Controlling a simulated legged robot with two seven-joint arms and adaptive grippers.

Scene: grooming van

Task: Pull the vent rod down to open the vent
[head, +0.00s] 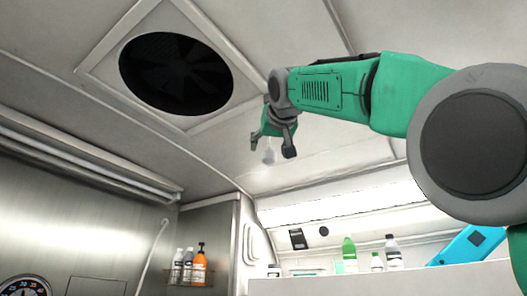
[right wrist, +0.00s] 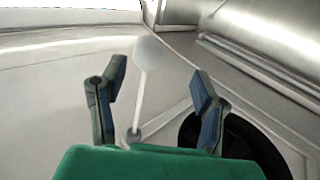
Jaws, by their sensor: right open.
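The vent rod is a thin pale rod hanging from the ceiling, and its whitish knob (head: 268,156) shows just below my right gripper (head: 272,147) in the head view. In the right wrist view the rod (right wrist: 140,98) runs between the two fingers of the right gripper (right wrist: 159,80), nearer the left finger, with the round knob beyond the fingertips. The fingers are open and spread around the rod, with visible gaps. The round dark ceiling vent (head: 175,73) is left of the gripper, in a square pale frame. My left gripper is not in view.
A wall rack (head: 190,277) holds several bottles, one orange. A shelf (head: 380,284) at the lower right carries bottles and a tilted blue object (head: 465,246). A round gauge (head: 25,287) is at lower left. The air just below the vent looks clear.

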